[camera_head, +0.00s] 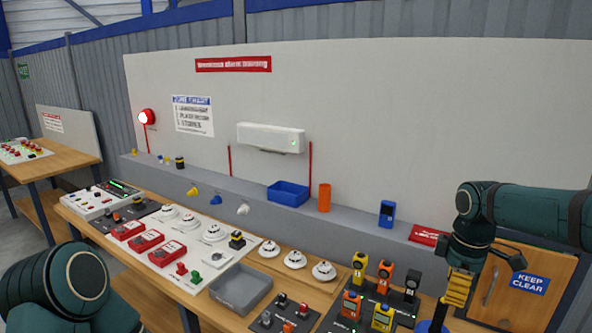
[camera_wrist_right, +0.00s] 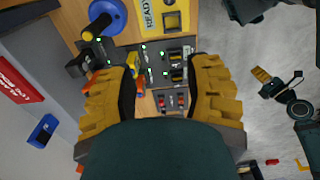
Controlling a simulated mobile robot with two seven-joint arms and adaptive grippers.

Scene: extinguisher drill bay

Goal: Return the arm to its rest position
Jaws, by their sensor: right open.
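My right arm comes in from the right in the head view. Its gripper (camera_head: 456,290) points down over the right end of the workbench (camera_head: 150,274). In the right wrist view, the two yellow fingers of my right gripper (camera_wrist_right: 163,88) are apart, with nothing held between them. Beyond them lies the dark panel with handheld detectors. My left arm shows at the lower left of the head view, its gripper out of that frame. Yellow fingers of what looks like my left gripper (camera_wrist_right: 262,75) show small in the wrist view, over the floor.
Upright yellow and orange detectors (camera_head: 382,318) stand close left of the right gripper. A grey tray (camera_head: 241,289), blue bin (camera_head: 288,193) and orange cylinder (camera_head: 324,197) stand farther left. Open floor (camera_wrist_right: 240,130) lies on the near side.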

